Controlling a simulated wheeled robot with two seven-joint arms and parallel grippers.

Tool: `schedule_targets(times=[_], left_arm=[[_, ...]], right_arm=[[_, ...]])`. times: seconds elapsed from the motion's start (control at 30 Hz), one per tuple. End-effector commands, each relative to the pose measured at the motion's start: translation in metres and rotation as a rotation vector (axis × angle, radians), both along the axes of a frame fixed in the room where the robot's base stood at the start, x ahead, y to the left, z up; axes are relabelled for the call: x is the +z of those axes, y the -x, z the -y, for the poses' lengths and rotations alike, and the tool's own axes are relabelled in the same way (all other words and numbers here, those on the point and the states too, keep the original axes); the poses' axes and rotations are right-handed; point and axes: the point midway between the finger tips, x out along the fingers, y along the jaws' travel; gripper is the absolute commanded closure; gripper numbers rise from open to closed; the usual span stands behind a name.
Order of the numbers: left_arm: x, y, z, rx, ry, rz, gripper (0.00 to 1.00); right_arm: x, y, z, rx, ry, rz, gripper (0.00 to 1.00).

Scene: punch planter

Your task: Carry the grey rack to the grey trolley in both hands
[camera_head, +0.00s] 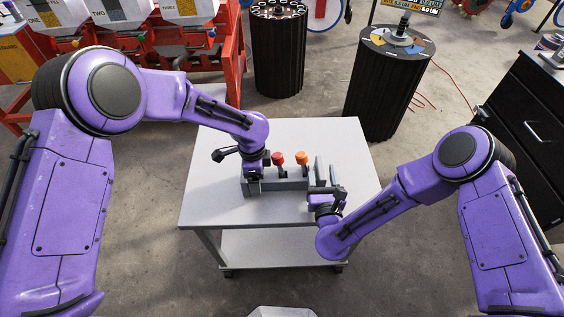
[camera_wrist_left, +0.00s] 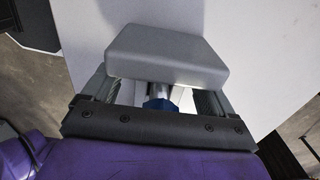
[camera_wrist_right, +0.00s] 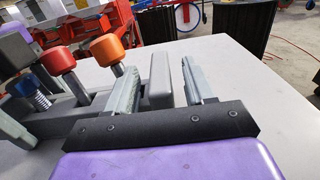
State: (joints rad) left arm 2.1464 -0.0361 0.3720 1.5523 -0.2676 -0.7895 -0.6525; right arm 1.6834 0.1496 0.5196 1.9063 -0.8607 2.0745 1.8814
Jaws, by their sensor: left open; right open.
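The grey rack (camera_head: 288,185) stands upright on the pale grey top of a wheeled trolley (camera_head: 218,205). It holds punches with a red knob (camera_head: 278,158) and an orange knob (camera_head: 301,158). My left gripper (camera_head: 256,184) is open at the rack's left end. In the left wrist view, a grey end block (camera_wrist_left: 165,55) lies at its fingers, with a blue part below it. My right gripper (camera_head: 328,192) is open at the right end. In the right wrist view, the rack's grey end block (camera_wrist_right: 157,80) stands between its fingers. Contact cannot be told.
The trolley has a lower shelf (camera_head: 270,246). Two black ribbed drums (camera_head: 279,55) (camera_head: 380,95) stand behind it. A dark cabinet (camera_head: 530,125) stands at the right, and red-framed machines (camera_head: 120,55) at the back left. The trolley top's front left is clear.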

Motion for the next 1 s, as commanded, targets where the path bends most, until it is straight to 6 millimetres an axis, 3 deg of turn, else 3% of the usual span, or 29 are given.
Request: schedule_targets(times=[0.5, 0.63, 0.73, 1.0], left_arm=[[0.101, -0.001, 0.0, 0.001, 0.0, 0.001, 0.14], [0.107, -0.001, 0.0, 0.001, 0.0, 0.001, 0.14], [0.105, -0.001, 0.0, 0.001, 0.0, 0.001, 0.14], [0.104, -0.001, 0.0, 0.001, 0.0, 0.001, 0.14]], right_arm=[[0.101, 0.0, 0.0, -0.001, 0.0, -0.001, 0.47], [0.106, 0.002, 0.0, -0.001, 0.001, -0.001, 0.47], [0.103, 0.015, 0.001, 0.003, 0.0, -0.003, 0.47], [0.097, 0.083, 0.006, 0.009, 0.002, -0.002, 0.47]])
